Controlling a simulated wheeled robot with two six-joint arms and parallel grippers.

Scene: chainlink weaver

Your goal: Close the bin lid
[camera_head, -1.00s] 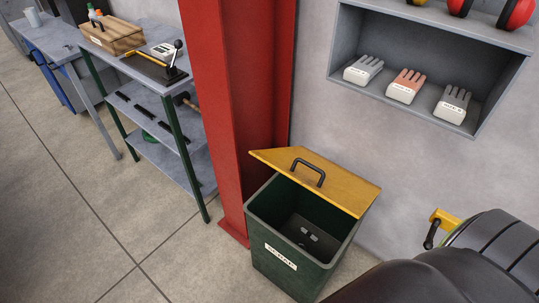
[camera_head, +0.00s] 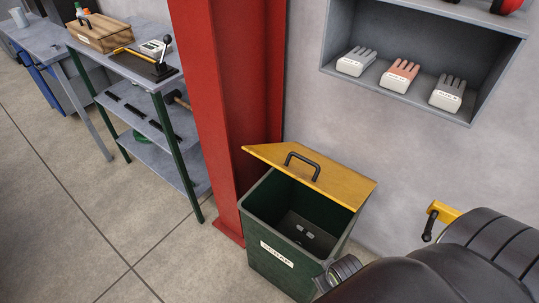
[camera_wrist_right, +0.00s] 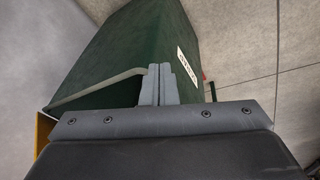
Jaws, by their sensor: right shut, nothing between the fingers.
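The dark green scrap bin (camera_head: 280,263) stands on the floor beside the red column, with a white label on its front. Its yellow lid (camera_head: 330,181) is open, tilted up at the back over the opening, with a black handle (camera_head: 303,163) on top. A few small grey pieces lie inside. My right gripper (camera_wrist_right: 160,84) is shut and empty. In the wrist view its fingers overlap the green bin wall near the pale rim; contact cannot be told. In the head view part of it shows at the bin's right front. My left gripper is out of view.
The red column (camera_head: 227,110) rises left of the bin. A grey wall shelf (camera_head: 470,50) with gloves is above right. A metal shelving table (camera_head: 140,85) is at left. A yellow block with a dark lever (camera_head: 443,212) is at right. Floor at front left is clear.

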